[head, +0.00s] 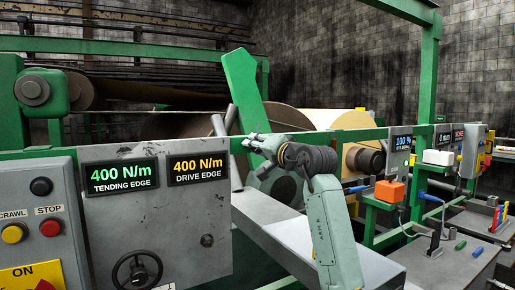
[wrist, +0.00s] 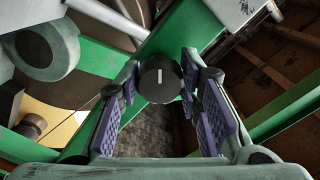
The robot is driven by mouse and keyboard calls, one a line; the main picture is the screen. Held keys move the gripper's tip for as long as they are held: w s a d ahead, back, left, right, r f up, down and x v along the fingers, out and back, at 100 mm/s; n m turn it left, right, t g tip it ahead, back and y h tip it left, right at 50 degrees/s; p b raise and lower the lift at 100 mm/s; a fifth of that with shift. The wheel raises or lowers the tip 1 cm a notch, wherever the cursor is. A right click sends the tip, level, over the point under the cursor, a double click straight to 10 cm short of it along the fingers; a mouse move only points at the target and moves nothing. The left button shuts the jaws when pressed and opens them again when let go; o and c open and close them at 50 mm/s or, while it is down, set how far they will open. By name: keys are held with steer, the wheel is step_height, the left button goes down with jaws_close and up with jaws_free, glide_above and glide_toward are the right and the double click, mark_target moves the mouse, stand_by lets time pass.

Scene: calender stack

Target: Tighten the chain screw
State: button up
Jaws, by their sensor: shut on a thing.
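The chain screw (wrist: 160,82) shows in the wrist view as a dark round knob with a short white line, upright in the picture, on its face. It sits in front of a green frame bar. My gripper (wrist: 160,76) has its two purple-padded fingers on either side of the knob, shut on it. In the head view my gripper (head: 256,143) reaches left to the green frame, near the foot of a tilted green plate (head: 241,88). The screw cannot be made out in the head view.
A grey panel (head: 150,215) at left reads 400 N/m for tending edge in green and drive edge in orange. A display (head: 401,142) at right reads 100 %. Large rolls (head: 285,118) lie behind the green rail. An orange block (head: 390,191) sits on a green shelf.

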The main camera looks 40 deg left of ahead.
steer(key=shift+w+d+m, duration=0.1)
steer(key=shift+m, duration=0.3)
